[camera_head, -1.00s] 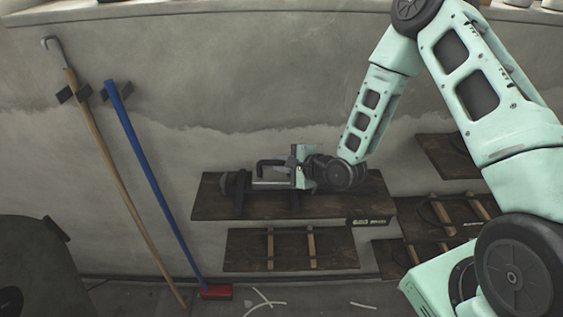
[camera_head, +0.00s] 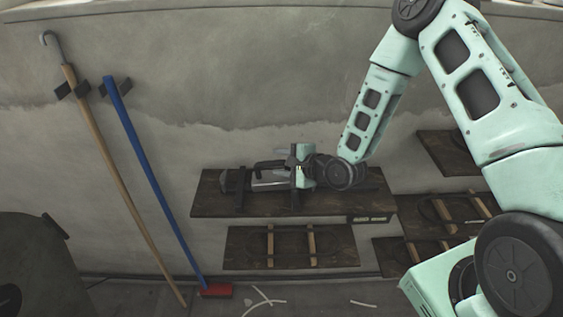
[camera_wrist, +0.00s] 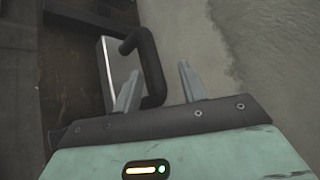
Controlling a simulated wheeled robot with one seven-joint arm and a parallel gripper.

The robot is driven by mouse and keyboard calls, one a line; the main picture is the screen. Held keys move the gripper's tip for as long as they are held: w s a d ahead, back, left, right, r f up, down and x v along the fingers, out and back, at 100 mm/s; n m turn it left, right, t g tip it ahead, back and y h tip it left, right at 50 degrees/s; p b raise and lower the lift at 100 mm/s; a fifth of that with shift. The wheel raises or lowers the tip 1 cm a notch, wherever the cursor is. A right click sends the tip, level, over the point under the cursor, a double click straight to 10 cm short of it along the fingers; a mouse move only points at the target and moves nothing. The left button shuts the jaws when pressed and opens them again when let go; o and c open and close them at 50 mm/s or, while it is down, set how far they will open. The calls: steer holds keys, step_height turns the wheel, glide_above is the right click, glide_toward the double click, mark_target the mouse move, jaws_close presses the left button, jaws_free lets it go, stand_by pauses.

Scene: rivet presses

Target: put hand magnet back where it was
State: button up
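The hand magnet (camera_head: 268,182) is a grey block with a black loop handle. It is at the upper dark wooden shelf (camera_head: 215,205) on the wall, just left of my gripper (camera_head: 284,174). In the wrist view the magnet's pale face (camera_wrist: 117,62) and its handle show ahead of my gripper (camera_wrist: 158,85). The two fingers are apart, one on each side of the handle's bar, with a visible gap on the right side. Whether the left finger touches the handle is unclear. The magnet's underside is hidden.
Dark shelf brackets (camera_head: 240,198) stand beside the magnet. A lower wooden shelf (camera_head: 340,250) hangs below, with more shelves to the right. A wooden-handled hook pole (camera_head: 110,170) and a blue-handled broom (camera_head: 150,170) lean on the wall at left. The wall above the magnet is clear.

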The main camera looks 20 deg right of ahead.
steer(key=shift+s+d, duration=0.15)
steer(key=shift+s, duration=0.05)
steer(key=p+v, duration=0.8)
steer(key=v, duration=0.9)
steer(key=shift+p, duration=0.35)
steer(key=shift+r, duration=0.1)
